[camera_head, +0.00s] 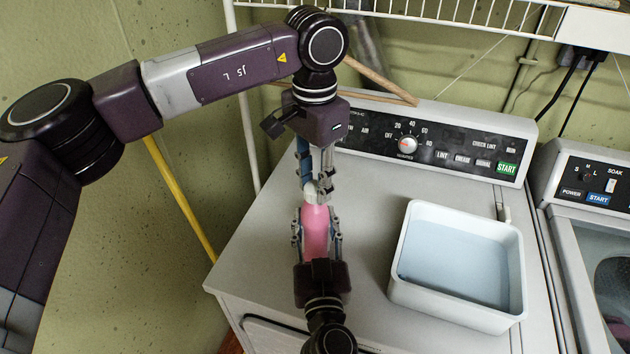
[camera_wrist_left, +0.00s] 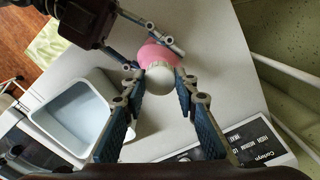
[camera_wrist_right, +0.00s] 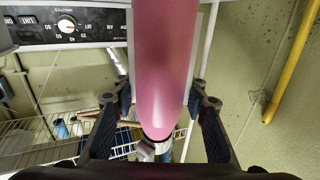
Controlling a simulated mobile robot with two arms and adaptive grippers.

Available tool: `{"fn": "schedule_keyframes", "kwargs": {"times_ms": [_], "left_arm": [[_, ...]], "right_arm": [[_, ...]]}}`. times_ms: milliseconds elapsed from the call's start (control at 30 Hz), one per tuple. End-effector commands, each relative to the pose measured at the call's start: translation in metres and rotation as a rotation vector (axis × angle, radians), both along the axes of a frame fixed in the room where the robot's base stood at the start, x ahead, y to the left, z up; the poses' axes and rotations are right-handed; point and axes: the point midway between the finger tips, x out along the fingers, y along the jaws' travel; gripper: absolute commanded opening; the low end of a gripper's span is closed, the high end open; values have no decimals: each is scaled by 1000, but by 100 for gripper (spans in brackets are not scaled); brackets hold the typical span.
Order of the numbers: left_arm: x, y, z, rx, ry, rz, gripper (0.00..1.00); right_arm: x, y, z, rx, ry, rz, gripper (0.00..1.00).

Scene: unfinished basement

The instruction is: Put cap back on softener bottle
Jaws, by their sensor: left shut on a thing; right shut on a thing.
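The pink softener bottle (camera_head: 315,232) is over the dryer top in the head view. My right gripper (camera_head: 317,225) is shut around its body, and the bottle also fills the middle of the right wrist view (camera_wrist_right: 165,65). The white cap (camera_wrist_left: 159,85) is between the fingers of my left gripper (camera_wrist_left: 160,88), which is shut on it. In the head view my left gripper (camera_head: 317,188) comes from the far side, with the cap (camera_head: 311,191) at the bottle's neck end. The cap lines up with the bottle; whether it is seated or only close, I cannot tell.
A white tub (camera_head: 455,312) with light blue contents stands on the dryer top (camera_head: 370,320) to the right. The dryer's control panel (camera_head: 450,150) rises behind. A wire shelf (camera_head: 440,10) hangs above, and a washer (camera_head: 595,240) stands at the right.

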Motion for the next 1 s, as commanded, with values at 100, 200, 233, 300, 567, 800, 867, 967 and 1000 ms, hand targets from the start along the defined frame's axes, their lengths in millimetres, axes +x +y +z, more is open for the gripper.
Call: {"fn": "schedule_keyframes", "kwargs": {"times_ms": [100, 200, 233, 300, 567, 800, 867, 967, 1000], "left_arm": [[0, 0, 1, 0, 0, -25, 18], [0, 0, 1, 1, -1, -24, 18], [0, 0, 1, 1, -1, -24, 18], [0, 0, 1, 1, -1, -23, 18], [0, 0, 1, 1, -1, -22, 45], [0, 0, 3, 0, -1, -21, 45], [1, 0, 7, -1, -2, -21, 45], [1, 0, 18, 0, -4, -20, 45], [1, 0, 24, 0, -4, -21, 45]], "right_arm": [[0, 0, 0, 0, 0, -1, 0], [0, 0, 0, 1, 0, -1, 0], [0, 0, 0, 1, 0, -1, 0], [0, -1, 0, 0, 1, -1, 0], [0, 0, 0, 0, 1, -1, 0], [0, 0, 0, 0, 0, -1, 0], [0, 0, 0, 0, 0, -1, 0], [0, 0, 0, 0, 0, -1, 0], [0, 0, 0, 0, 0, -1, 0]]}}
